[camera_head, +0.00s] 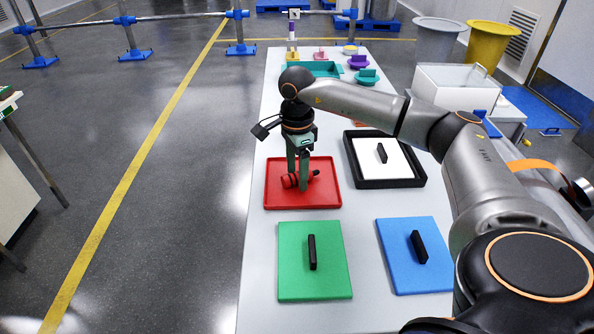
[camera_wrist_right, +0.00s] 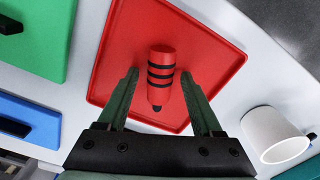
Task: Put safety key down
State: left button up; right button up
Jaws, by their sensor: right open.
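A red cylinder with black bands, apparently the safety key (camera_wrist_right: 161,72), lies on the red tray (camera_head: 328,197). In the head view its red end (camera_head: 289,181) shows beside the fingers, and the rest is partly hidden. The red tray also fills the middle of the right wrist view (camera_wrist_right: 215,62). My right gripper (camera_head: 297,184) is low over the tray, pointing down. In the right wrist view the right gripper (camera_wrist_right: 159,80) is open, one finger on each side of the red cylinder, with visible gaps. My left gripper is not in view.
A green board (camera_head: 292,285) and a blue board (camera_head: 398,273), each with a black bar, lie nearer. A black-framed white panel (camera_head: 405,170) is right of the tray. A white cup (camera_wrist_right: 272,134) stands near the tray. Teal and purple containers (camera_head: 358,62) are farther back.

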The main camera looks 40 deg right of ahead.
aim_at(296, 174)
notch_tip(296, 174, up, 12)
jog(key=shift+r+p, duration=0.2)
jog(key=shift+p, duration=0.25)
jog(key=shift+a+f, duration=0.1)
